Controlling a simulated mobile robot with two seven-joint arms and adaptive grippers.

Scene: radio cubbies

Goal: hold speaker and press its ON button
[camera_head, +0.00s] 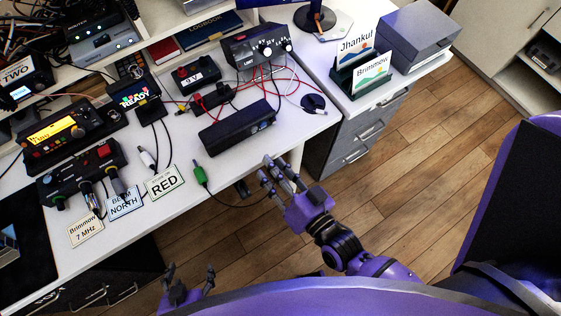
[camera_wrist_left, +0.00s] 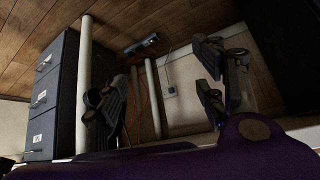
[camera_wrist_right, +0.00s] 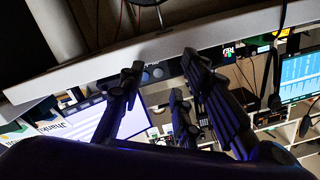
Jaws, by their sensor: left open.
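The speaker, a long dark box (camera_head: 238,128), lies near the front edge of the white desk. A dark bar with round knobs, which looks like the same speaker (camera_wrist_right: 155,73), shows beyond the desk edge in the right wrist view. My right gripper (camera_head: 273,172) is open and empty, just off the desk's front edge, below and right of the speaker and apart from it. My left gripper (camera_head: 190,274) is open and empty, low in front of the desk; its spread fingers also show in the left wrist view (camera_wrist_left: 160,85). I cannot make out the ON button.
The white desk (camera_head: 228,170) holds radio boxes, red cables and a grey unit with knobs (camera_head: 257,46) behind the speaker. Drawers (camera_head: 350,142) stand at the right. Wooden floor is clear.

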